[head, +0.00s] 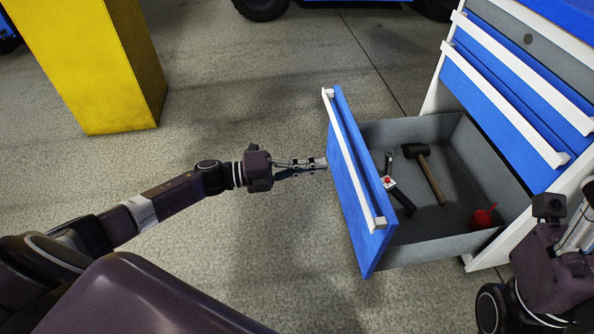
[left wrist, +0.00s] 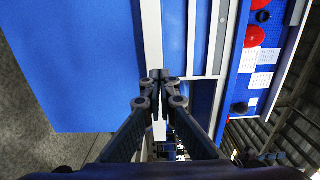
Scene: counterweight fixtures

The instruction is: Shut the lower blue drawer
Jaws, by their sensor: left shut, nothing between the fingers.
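The lower blue drawer (head: 350,190) stands pulled well out of the cabinet, with a white handle strip (head: 350,155) along its front. In the left wrist view its blue front (left wrist: 85,65) fills the left part, with the pale handle (left wrist: 152,35) beside it. My left gripper (head: 322,163) is shut and empty, its fingertips at the outer side of the drawer front, close to the handle; I cannot tell if they touch. The shut fingertips show in the left wrist view (left wrist: 160,76). Part of my right arm shows at the lower right; its finger state is unclear.
The drawer holds a hammer (head: 425,170), a red item (head: 483,217) and other tools. The cabinet's upper drawers (head: 510,95) look shut. A yellow block (head: 95,65) stands at the upper left. The floor left of the drawer is clear.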

